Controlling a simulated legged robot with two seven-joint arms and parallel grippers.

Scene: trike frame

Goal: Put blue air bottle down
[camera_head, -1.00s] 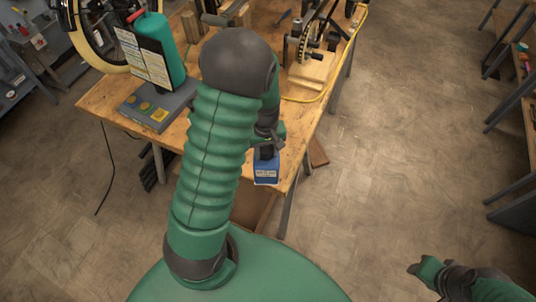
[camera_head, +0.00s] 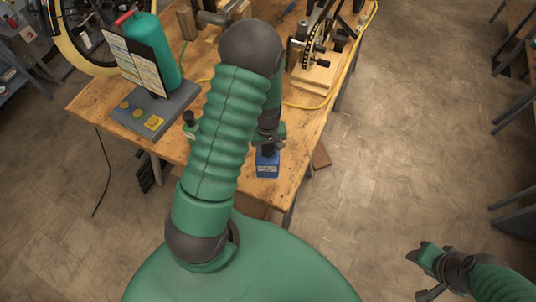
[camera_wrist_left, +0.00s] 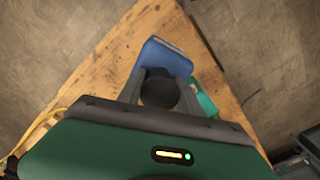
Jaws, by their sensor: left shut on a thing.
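The blue air bottle (camera_head: 267,167) has a blue block-like body with a pale label and a dark top. It is over the wooden tabletop near the front corner in the head view. My left gripper (camera_head: 267,146) is shut on its dark top, and the arm partly hides it. In the left wrist view the gripper's fingers (camera_wrist_left: 159,88) flank the round dark top, with the blue body (camera_wrist_left: 158,58) beyond. I cannot tell whether the bottle's base touches the table. My right gripper (camera_head: 424,274) is away at the lower right, over the floor; its jaw opening is unclear.
A yellow cable (camera_head: 350,70) runs along the right side. A teal piece (camera_wrist_left: 203,101) lies beside the blue body in the wrist view.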

